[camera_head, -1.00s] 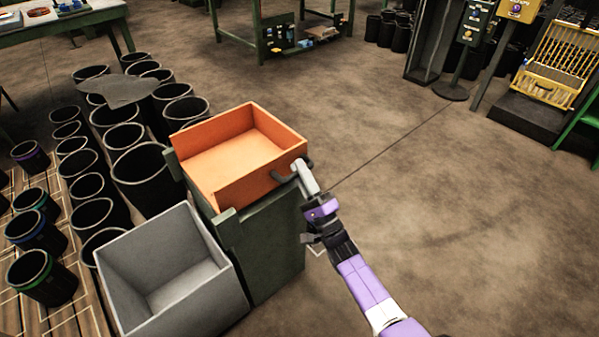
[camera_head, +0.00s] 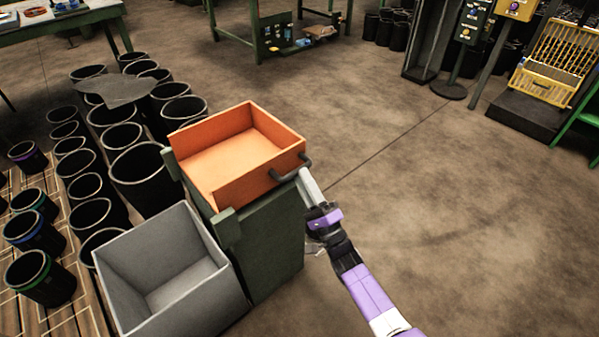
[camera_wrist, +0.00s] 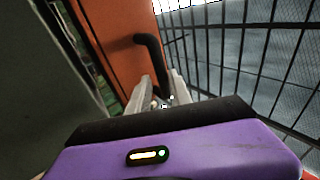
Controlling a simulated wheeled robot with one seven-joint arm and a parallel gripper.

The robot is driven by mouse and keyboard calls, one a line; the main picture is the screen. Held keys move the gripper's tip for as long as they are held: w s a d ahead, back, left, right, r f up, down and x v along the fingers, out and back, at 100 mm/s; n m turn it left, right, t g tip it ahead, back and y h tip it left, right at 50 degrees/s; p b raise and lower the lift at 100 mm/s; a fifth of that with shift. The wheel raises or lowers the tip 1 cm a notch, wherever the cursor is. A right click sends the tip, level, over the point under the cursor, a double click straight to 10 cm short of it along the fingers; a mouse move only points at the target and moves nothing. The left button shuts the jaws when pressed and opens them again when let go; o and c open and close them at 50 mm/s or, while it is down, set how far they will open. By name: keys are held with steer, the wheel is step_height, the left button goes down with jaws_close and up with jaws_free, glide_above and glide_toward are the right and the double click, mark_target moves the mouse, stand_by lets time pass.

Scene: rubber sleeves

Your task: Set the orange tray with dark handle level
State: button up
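The orange tray (camera_head: 226,166) sits on top of a dark green stand (camera_head: 268,240). Its dark handle (camera_head: 291,169) is on the side facing my arm. I cannot tell from this angle whether the tray is exactly level. My gripper (camera_head: 307,178) is just below and right of the handle. In the wrist view, the two pale fingers (camera_wrist: 162,84) stand apart, with the dark handle (camera_wrist: 149,41) running down toward the space between them. The orange tray wall (camera_wrist: 118,22) is behind. The handle's lower end is hidden by the fingers, so contact is unclear.
An open grey bin (camera_head: 125,262) stands beside the stand at the front left. Several black rubber sleeves (camera_head: 140,180) fill the floor and pallet at left, with a grey sheet on some. The floor (camera_head: 430,220) to the right is clear.

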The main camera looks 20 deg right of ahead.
steer(key=v, duration=0.5)
stand_by(0.5)
